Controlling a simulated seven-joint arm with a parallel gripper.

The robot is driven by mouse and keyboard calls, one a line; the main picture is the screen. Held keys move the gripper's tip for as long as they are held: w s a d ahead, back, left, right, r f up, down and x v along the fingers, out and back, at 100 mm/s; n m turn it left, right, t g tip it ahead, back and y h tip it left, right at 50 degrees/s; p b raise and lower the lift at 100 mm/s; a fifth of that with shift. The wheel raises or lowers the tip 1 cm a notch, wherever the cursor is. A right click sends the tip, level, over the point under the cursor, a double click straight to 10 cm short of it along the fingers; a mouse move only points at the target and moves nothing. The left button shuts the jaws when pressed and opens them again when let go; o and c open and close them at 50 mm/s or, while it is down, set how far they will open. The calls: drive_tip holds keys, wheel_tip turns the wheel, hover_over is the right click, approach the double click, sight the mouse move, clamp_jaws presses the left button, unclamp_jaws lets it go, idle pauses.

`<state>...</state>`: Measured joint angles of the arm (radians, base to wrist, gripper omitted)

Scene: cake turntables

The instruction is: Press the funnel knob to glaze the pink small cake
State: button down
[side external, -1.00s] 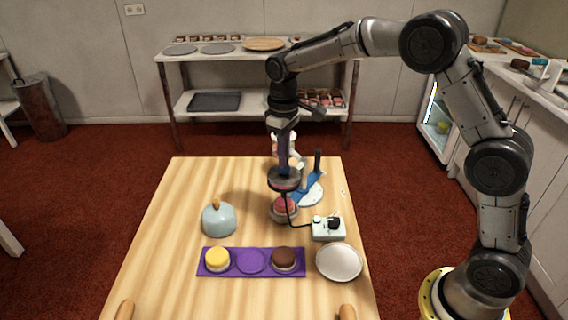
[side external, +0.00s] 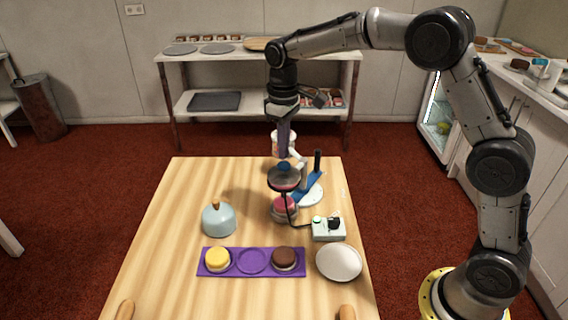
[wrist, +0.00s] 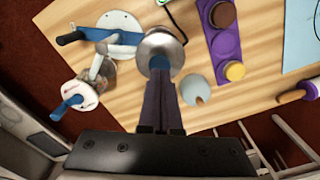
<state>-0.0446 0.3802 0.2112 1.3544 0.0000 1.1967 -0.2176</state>
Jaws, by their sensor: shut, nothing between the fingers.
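The dark round funnel (side external: 284,180) hangs over the turntable, with a blue knob (side external: 284,166) on top. The pink small cake (side external: 285,204) stands under it. The funnel partly hides its top, so I cannot tell how its surface looks. My gripper (side external: 284,154) is shut and empty, pointing down just above the knob, apparently apart from it. In the wrist view, the two fingers (wrist: 160,90) lie together, reaching toward the blue knob (wrist: 161,63) over the grey funnel (wrist: 156,43). The cake is hidden there.
A purple tray (side external: 237,273) holds a yellow cake (side external: 217,258) and a brown cake (side external: 284,258). A blue dome cover (side external: 218,218), a white plate (side external: 339,262) and a control box (side external: 328,229) stand nearby. The table's left side is clear.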

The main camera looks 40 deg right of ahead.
drive_tip(key=shift+r, duration=2)
drive_tip(key=shift+r, duration=0.25)
wheel_tip(320, 180, up, 8)
drive_tip(key=f+t, duration=0.1)
drive_tip(key=t, duration=0.1)
hover_over(284, 164)
drive_tip(key=s, duration=0.4)
drive_tip(key=s+d+r+t, duration=0.15)
drive_tip(key=s+r, duration=0.35)
drive_tip(key=s, duration=0.5)
drive_tip(key=s+f+m+t, duration=0.1)
drive_tip(key=s+f, duration=0.4)
drive_tip(key=s, duration=0.3)
drive_tip(key=s+f+m+t, duration=0.1)
drive_tip(key=s+f+m, duration=0.1)
drive_tip(key=s+f, duration=0.3)
drive_tip(key=s, duration=0.4)
drive_tip(key=shift+d, duration=0.35)
